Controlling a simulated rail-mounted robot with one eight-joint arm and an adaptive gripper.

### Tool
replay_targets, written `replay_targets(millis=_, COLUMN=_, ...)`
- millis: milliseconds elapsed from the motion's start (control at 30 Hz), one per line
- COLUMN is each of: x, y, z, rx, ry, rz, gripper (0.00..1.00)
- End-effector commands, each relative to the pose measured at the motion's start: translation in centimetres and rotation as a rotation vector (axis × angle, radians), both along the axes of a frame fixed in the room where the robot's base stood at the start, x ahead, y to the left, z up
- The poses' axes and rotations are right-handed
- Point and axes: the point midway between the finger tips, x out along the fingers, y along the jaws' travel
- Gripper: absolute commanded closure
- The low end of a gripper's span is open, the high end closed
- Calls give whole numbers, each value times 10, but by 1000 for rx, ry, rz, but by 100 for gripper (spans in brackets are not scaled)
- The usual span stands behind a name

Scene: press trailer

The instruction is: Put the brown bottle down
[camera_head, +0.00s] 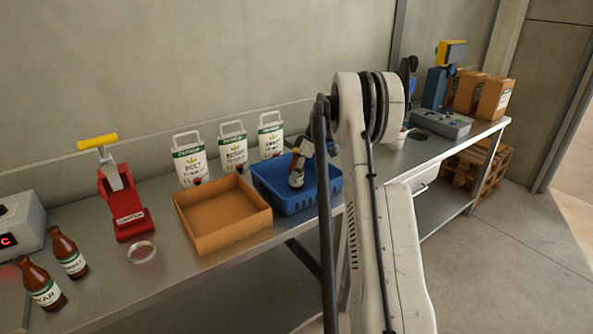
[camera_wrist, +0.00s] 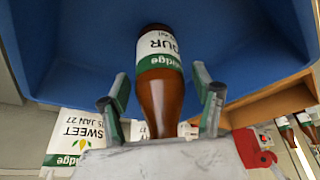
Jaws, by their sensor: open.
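The brown bottle (camera_head: 296,180) has a white and green label and is in the blue crate (camera_head: 268,193), near its middle. In the wrist view the bottle (camera_wrist: 162,95) lies between the two fingers of my gripper (camera_wrist: 161,78), with its base end toward the blue crate (camera_wrist: 75,50) and its neck toward my palm. The fingers stand apart, with a gap visible on each side of the bottle. In the head view my gripper (camera_head: 307,150) is over the crate, partly hidden by my arm. I cannot tell whether the bottle's base touches the crate floor.
An empty orange-brown tray (camera_head: 225,243) stands left of the crate. Several white labelled pouches (camera_head: 190,160) stand behind. A red press (camera_head: 124,205), a glass dish (camera_head: 142,252) and two brown bottles (camera_head: 42,290) are further left. Grey equipment (camera_head: 440,122) stands at the far right.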

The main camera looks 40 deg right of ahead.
Motion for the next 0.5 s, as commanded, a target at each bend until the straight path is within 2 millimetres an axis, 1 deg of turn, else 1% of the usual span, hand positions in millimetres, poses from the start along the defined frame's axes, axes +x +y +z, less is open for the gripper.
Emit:
replay_targets(millis=167, x=-2, y=-2, z=10, rx=0, ry=0, rz=-1, gripper=37)
replay_targets(millis=267, x=-7, y=-6, z=25, rx=0, ry=0, rz=-1, gripper=37)
replay_targets(millis=500, x=-22, y=-18, z=70, rx=0, ry=0, rz=-1, gripper=37)
